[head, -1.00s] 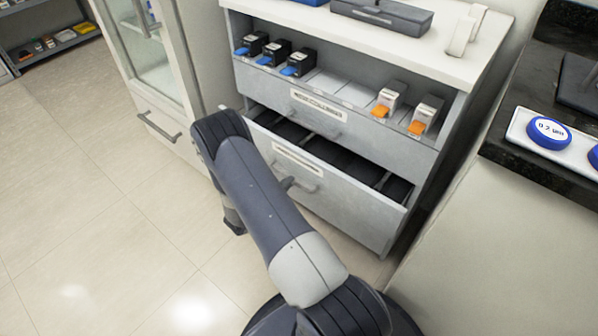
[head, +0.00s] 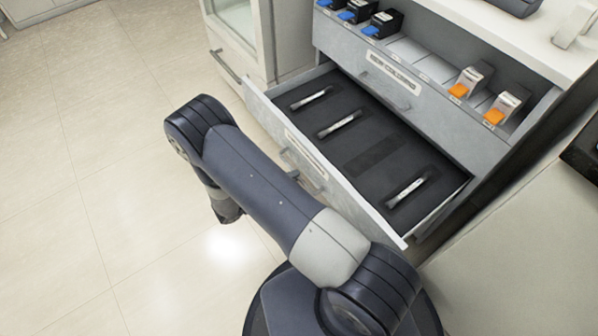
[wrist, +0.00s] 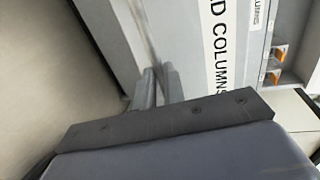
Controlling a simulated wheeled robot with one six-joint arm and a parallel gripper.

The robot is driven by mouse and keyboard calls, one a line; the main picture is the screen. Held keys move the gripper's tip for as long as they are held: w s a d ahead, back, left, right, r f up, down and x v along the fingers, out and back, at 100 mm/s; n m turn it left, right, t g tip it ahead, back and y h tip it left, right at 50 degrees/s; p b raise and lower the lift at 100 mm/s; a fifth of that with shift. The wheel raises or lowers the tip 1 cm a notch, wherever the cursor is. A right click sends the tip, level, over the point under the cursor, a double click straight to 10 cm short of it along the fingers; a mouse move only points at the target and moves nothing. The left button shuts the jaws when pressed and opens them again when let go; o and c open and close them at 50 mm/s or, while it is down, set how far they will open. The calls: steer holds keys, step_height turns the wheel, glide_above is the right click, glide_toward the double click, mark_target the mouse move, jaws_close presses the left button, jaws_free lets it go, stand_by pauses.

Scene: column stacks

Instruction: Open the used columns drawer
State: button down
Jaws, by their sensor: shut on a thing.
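The used columns drawer (head: 350,200) is the lower drawer of the grey cabinet and stands well out. Its dark lining holds three slim pale columns, at the left (head: 311,98), in the middle (head: 340,124) and at the right (head: 408,190), with an empty slot between the last two. Its handle (head: 314,182) shows partly beside my arm. In the wrist view, my gripper (wrist: 158,86) is shut on the handle, beside the front label (wrist: 216,45), which reads "D COLUMNS".
Above is the shut drawer labelled new columns (head: 394,72), with blue-tipped boxes (head: 383,24) and orange-tipped boxes (head: 470,82) on it. A glass-door cabinet (head: 240,40) stands to the left. A counter (head: 530,230) stands to the right. The floor at left is clear.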

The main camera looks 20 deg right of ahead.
steer(key=shift+a, duration=0.15)
steer(key=c, duration=1.5)
jaws_free()
steer(key=p+v, duration=0.1)
steer(key=v, duration=0.9)
steer(key=shift+s+a+p, duration=0.2)
steer(key=shift+a+p, duration=0.15)
steer(key=shift+p, duration=0.05)
steer(key=shift+b+x, duration=0.9)
steer(key=shift+x, duration=5.05)
